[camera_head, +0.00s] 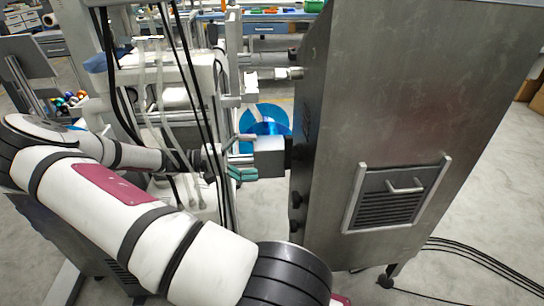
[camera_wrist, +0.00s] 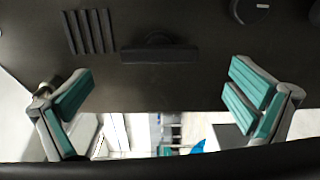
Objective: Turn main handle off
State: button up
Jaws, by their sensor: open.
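A tall grey metal cabinet (camera_head: 400,100) stands at right in the head view, its dark knob-bearing side turned toward my gripper (camera_head: 240,156). In the wrist view a dark panel (camera_wrist: 190,85) fills the upper part. It carries a short black bar handle (camera_wrist: 160,52), probably the main handle; whether it is on or off I cannot tell. My gripper (camera_wrist: 162,72) is open and empty, its teal-padded fingers wide apart on either side of the handle. No contact with the handle shows. In the head view a grey block (camera_head: 269,157) juts from the cabinet close to my fingertips.
Slots (camera_wrist: 90,32) lie left of the handle and a round black knob (camera_wrist: 250,9) lies to its upper right. Black knobs (camera_head: 296,200) stick out low on the cabinet edge. A blue reel (camera_head: 265,118) and a white cable-hung machine (camera_head: 160,75) stand behind my gripper.

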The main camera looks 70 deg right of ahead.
jog(key=shift+v, duration=1.2)
jog(key=shift+a, duration=0.1)
jog(key=s+a+r+n+t+y, duration=0.1)
jog(key=a+r+n+t+y, duration=0.3)
jog(key=a, duration=0.8)
jog(key=s+a+r+n+t+y, duration=0.1)
jog(key=a+r+n+t+y, duration=0.15)
jog(key=a+r+t, duration=0.65)
jog(key=s+a+r+n+t+y, duration=0.1)
jog(key=s+a+n+t, duration=0.15)
jog(key=s+a, duration=0.4)
jog(key=s+a+r+n+t+y, duration=0.1)
jog(key=s+a+r+n, duration=0.2)
jog(key=a, duration=0.6)
notch_tip(320, 180, up, 28)
jog(key=s+t+p, duration=0.1)
jog(key=t+p, duration=0.2)
jog(key=p, duration=2.4)
jog(key=shift+s+d+n+t+p, duration=0.15)
jog(key=shift+d+n+t+p, duration=0.1)
jog(key=shift+n+t+p, duration=0.1)
